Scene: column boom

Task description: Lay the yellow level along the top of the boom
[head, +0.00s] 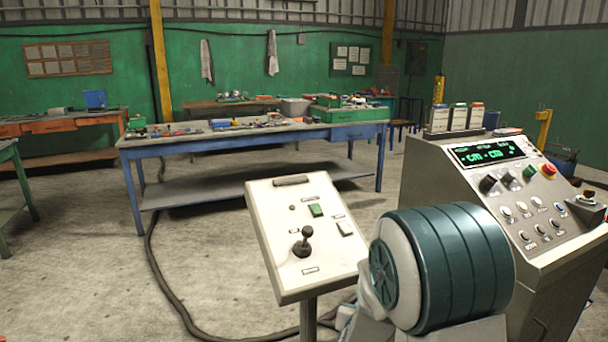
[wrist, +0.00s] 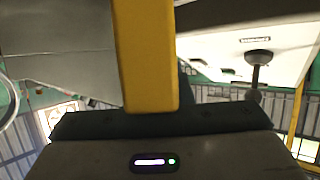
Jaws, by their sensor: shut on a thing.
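In the wrist view the yellow level (wrist: 145,55) is a long flat bar that runs from the top edge down to the dark front of my gripper (wrist: 152,112). My gripper is shut on it; the fingertips are mostly hidden behind the bar. The level's far end is out of the frame. In the head view neither the gripper nor the level shows; my own teal arm joint fills the lower right. I cannot make out the boom in either view.
A sloped pedestal panel (head: 315,265) with a joystick stands close in front. It also shows in the wrist view (wrist: 285,45), right of the level. A large control console (head: 440,185) stands at right. A blue workbench (head: 245,138) is behind. Open floor lies left, crossed by a cable.

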